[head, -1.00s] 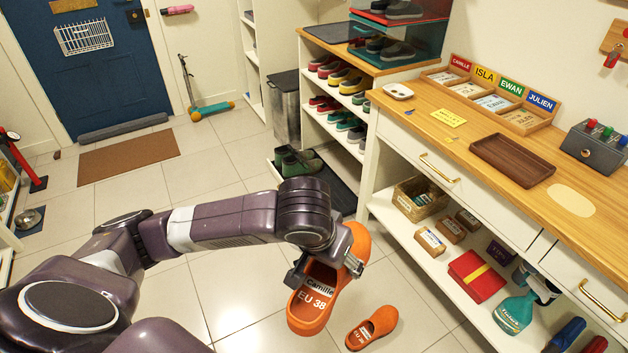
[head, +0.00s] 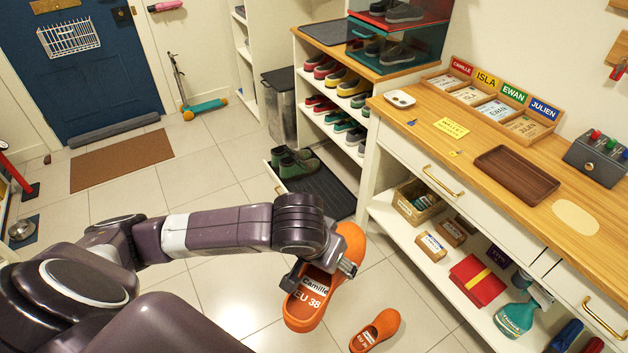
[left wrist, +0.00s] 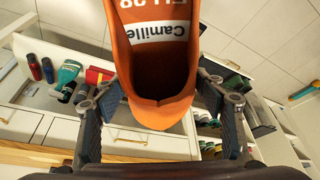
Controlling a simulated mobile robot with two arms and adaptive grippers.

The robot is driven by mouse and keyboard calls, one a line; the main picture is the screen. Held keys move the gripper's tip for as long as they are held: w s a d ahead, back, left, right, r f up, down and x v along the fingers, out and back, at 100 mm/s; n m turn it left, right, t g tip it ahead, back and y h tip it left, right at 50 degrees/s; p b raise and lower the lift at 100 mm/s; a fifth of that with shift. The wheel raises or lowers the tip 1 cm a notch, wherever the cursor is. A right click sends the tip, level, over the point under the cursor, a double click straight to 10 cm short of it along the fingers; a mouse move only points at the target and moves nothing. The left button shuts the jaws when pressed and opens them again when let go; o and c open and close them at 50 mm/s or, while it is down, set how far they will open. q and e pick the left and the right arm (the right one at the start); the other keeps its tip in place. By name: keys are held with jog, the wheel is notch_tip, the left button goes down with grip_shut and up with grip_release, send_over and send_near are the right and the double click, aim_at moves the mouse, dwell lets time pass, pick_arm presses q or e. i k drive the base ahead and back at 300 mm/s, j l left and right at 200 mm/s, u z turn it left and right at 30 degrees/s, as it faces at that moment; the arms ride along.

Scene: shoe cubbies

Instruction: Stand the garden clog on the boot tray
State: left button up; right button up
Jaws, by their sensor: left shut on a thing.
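My left gripper (head: 322,271) is shut on an orange garden clog (head: 309,303) marked "Camille" and "EU 38", held in the air above the tiled floor. In the left wrist view the clog (left wrist: 163,113) sits between the two fingers (left wrist: 158,108), its opening facing the camera. A second orange clog (head: 377,331) lies on the floor below and to the right. The dark boot tray (head: 327,190) is on the floor beside the shoe shelves, beyond the gripper. A green pair of shoes (head: 294,162) stands at its far left end; the near part is bare. My right gripper is not in view.
A wooden-topped counter (head: 440,125) with an open lower shelf (head: 400,222) runs along the right, close to the held clog. A grey bin (head: 279,105) stands behind the tray. Open floor tiles (head: 215,200) lie to the left.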

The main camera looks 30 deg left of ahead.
aim_at(317, 188)
jog(key=i+j+z, duration=0.1)
jog(key=j, duration=0.3)
jog(key=i+j, duration=0.2)
jog(key=j, duration=0.25)
jog(key=i+j+z, duration=0.15)
jog(key=j, duration=0.3)
jog(key=i+j+z, duration=0.1)
jog(key=j, duration=0.35)
jog(key=i+j, duration=0.2)
jog(key=j, duration=0.25)
jog(key=z, duration=0.05)
